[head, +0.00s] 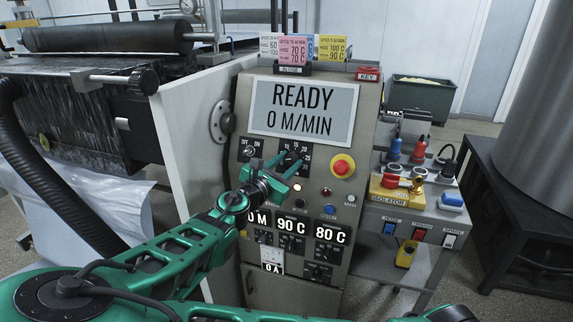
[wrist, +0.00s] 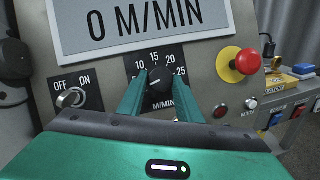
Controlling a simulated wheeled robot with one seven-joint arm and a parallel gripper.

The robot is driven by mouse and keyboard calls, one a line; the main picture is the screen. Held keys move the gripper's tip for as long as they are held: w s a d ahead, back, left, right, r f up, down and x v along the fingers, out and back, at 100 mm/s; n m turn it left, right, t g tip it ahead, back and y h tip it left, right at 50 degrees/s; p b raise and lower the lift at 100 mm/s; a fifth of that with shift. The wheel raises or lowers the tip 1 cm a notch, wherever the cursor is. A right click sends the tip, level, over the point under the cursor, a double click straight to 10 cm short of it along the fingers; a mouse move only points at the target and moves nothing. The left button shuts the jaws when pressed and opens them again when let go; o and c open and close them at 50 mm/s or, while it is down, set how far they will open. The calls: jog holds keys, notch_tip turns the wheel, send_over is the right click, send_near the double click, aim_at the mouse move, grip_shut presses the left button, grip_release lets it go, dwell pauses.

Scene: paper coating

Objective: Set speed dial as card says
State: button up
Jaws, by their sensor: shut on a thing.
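The speed dial (wrist: 159,82) is a black knob on a black plate marked 10, 15, 20, 25 and M/MIN. My gripper (wrist: 160,92) has its two green fingers on either side of the knob, shut on it. Where the knob points is hard to make out. In the head view my gripper (head: 281,172) covers much of the dial plate (head: 296,150). A pink card (head: 294,50) stands in a holder on top of the panel, showing 70 C twice; its smaller speed line is not clearly legible. The display (head: 303,108) reads READY, 0 M/MIN.
A white card (head: 269,47) and a yellow card (head: 333,48) stand beside the pink one. A red emergency button (head: 342,167) is right of the dial and an OFF/ON key switch (head: 251,150) left. Lower readouts include 90 C (head: 291,225) and 80 C (head: 330,233).

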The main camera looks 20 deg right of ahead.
jog(key=m+g, duration=0.1)
jog(key=m, duration=0.1)
jog(key=m+g, duration=0.1)
jog(key=m, duration=0.2)
jog(key=m+g, duration=0.1)
jog(key=m, duration=0.1)
jog(key=shift+w+a+r+m+h, duration=0.25)
jog(key=shift+w+m+h, duration=0.05)
jog(key=shift+w+m, duration=0.1)
jog(key=m+g, duration=0.1)
jog(key=m, duration=0.1)
jog(key=m+g, duration=0.1)
jog(key=m, duration=0.1)
jog(key=m+y, duration=0.1)
jog(key=m, duration=0.1)
jog(key=shift+r+g, duration=0.25)
jog(key=shift+g, duration=0.15)
jog(key=shift+m, duration=0.3)
jog(key=o, duration=1)
jog(key=shift+o, duration=0.2)
jog(key=v, duration=1)
jog(key=shift+a, duration=0.25)
jog(key=shift+s, duration=0.2)
